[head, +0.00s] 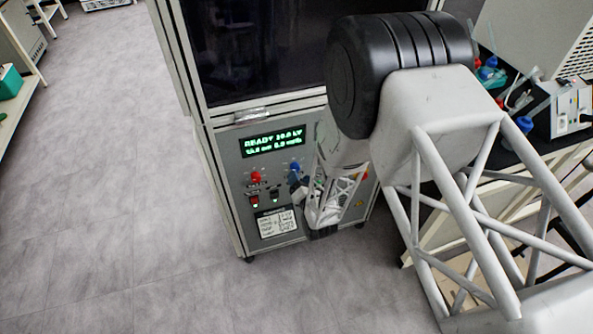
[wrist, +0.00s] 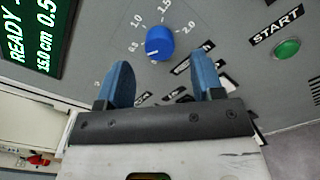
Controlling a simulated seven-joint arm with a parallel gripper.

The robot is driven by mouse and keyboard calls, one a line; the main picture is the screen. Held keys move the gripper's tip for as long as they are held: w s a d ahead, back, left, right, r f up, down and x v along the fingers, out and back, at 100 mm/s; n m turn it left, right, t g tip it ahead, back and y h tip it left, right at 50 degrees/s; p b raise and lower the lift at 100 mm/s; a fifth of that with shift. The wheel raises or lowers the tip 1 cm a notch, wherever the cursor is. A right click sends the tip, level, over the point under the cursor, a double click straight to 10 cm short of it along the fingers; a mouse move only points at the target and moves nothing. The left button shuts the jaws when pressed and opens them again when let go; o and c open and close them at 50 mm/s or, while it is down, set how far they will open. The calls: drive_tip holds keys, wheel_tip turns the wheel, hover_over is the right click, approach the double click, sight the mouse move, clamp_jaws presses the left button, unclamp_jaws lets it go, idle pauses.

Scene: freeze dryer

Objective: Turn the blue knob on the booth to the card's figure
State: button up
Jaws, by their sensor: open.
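The blue knob (wrist: 159,42) is on the grey front panel of the booth (wrist: 225,28). White figures from about 0.5 to 2.0 curve around it, and a small pale mark shows on its lower left face. It also shows in the head view (head: 295,167), partly crowded by my arm. My gripper (wrist: 163,75) is open and empty. Its two blue fingers point at the panel, one to each side below the knob, with the knob beyond the tips and not clasped. A white card (head: 277,222) is low on the panel; its figure is too small to read.
A green-lit display (head: 273,144) reads READY, with 15.0 cm and 0.5 m/s below. A red knob (head: 256,177) and switches are left of the blue knob. A green START button (wrist: 287,48) is to the right. A cluttered bench (head: 545,140) stands right of the booth.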

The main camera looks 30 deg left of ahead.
sight(295, 167)
drive_tip(key=shift+x, duration=2.1)
drive_tip(key=c, duration=0.9)
